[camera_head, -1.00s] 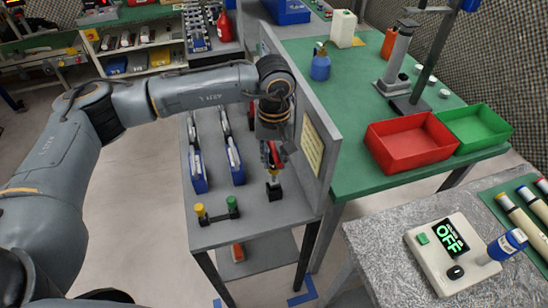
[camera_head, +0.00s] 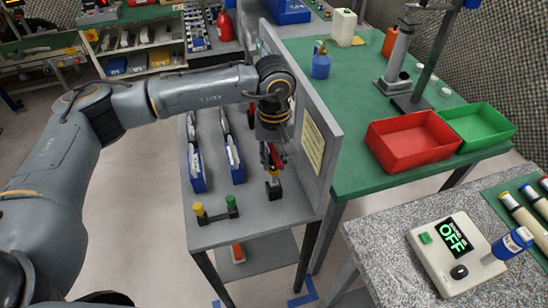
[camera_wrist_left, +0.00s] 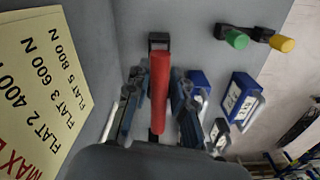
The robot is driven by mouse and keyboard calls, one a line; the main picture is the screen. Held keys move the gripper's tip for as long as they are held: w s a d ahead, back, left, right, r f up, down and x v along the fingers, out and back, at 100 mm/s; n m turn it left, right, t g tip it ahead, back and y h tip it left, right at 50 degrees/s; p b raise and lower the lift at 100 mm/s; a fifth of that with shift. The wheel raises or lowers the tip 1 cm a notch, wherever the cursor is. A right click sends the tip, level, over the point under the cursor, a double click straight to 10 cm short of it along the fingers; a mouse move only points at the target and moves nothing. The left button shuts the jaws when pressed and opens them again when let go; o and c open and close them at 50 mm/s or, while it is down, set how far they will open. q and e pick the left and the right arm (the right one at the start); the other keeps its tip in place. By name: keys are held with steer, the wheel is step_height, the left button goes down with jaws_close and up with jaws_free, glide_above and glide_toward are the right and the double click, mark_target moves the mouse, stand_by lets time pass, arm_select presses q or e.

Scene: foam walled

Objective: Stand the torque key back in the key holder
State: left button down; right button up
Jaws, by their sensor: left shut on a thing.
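My left gripper (camera_head: 270,152) points down over the grey bench and is shut on the torque key. The key's red handle (camera_wrist_left: 160,85) shows between the two fingers in the wrist view. In the head view the red handle (camera_head: 274,158) is partly hidden by the fingers. The black key holder (camera_head: 274,191) stands on the bench directly below the key; part of it shows in the wrist view (camera_wrist_left: 158,39). The key looks about upright and its lower end is at the holder. I cannot tell whether it is inside. My right gripper is out of view.
A grey partition with a yellow label (camera_head: 312,146) stands close right of my gripper. A black stand with yellow and green knobs (camera_head: 216,213) is nearer the front edge.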

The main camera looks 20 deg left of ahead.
mark_target(274, 169)
arm_select(q)
steer(key=shift+f+b, duration=2.05)
steer(key=shift+f, duration=0.2)
steer(key=c, duration=1.1)
jaws_free()
steer(key=shift+o, duration=0.2)
steer(key=shift+r, duration=0.15)
step_height(274, 169, up, 12)
steer(key=shift+f, duration=0.1)
